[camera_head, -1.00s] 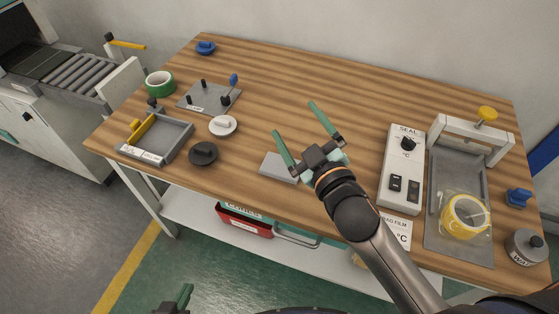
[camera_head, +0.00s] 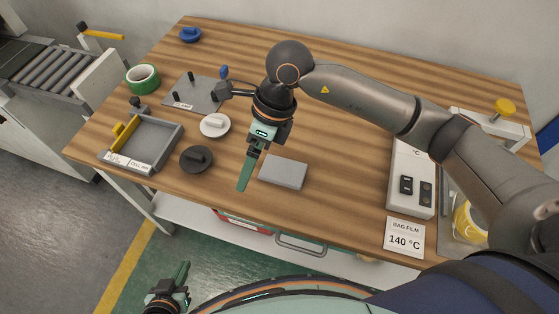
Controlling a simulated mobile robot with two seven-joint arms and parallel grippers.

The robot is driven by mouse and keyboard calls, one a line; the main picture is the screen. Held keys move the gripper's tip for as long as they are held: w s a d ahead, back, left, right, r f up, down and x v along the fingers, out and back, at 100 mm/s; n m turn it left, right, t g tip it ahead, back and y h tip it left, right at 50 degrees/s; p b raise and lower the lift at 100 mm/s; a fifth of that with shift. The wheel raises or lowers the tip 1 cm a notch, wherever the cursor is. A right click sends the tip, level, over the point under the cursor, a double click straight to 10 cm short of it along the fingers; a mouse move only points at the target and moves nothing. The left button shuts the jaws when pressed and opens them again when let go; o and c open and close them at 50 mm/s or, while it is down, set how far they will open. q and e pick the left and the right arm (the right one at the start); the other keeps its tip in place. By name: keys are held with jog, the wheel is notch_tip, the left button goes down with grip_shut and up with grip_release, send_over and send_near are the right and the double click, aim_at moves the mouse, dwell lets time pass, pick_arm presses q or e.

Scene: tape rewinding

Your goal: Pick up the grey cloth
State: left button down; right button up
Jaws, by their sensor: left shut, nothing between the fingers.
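The grey cloth (camera_head: 283,172) lies as a flat, folded-looking slab near the front edge of the wooden table. My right gripper (camera_head: 246,174), on the arm reaching in from the right, hangs just left of the cloth, fingers pointing down toward the viewer. It is seen nearly edge-on, so only one green finger shows clearly and its opening is hidden. No contact with the cloth shows. My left gripper (camera_head: 183,275) is at the bottom left, low in front of the table, well away from the cloth. It is shut and empty.
A dark disc (camera_head: 196,159), a white disc (camera_head: 215,125) and a grey tray (camera_head: 160,146) stand left of the cloth. A green tape roll (camera_head: 142,79) is farther left. The sealer (camera_head: 411,178) and a bag film card (camera_head: 404,236) are at right. Wood right of the cloth is clear.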

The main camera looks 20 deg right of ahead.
aim_at(283, 170)
jog(key=w+d+t+h, duration=0.1)
jog(key=w+d+h, duration=0.35)
jog(key=d, duration=0.35)
jog(key=shift+m, duration=0.3)
notch_tip(283, 170, down, 12)
jog(key=shift+a+f+p, duration=0.1)
jog(key=shift+a+p, duration=0.05)
jog(key=shift+p, duration=0.45)
jog(key=shift+c, duration=0.2)
jog(key=c, duration=1.1)
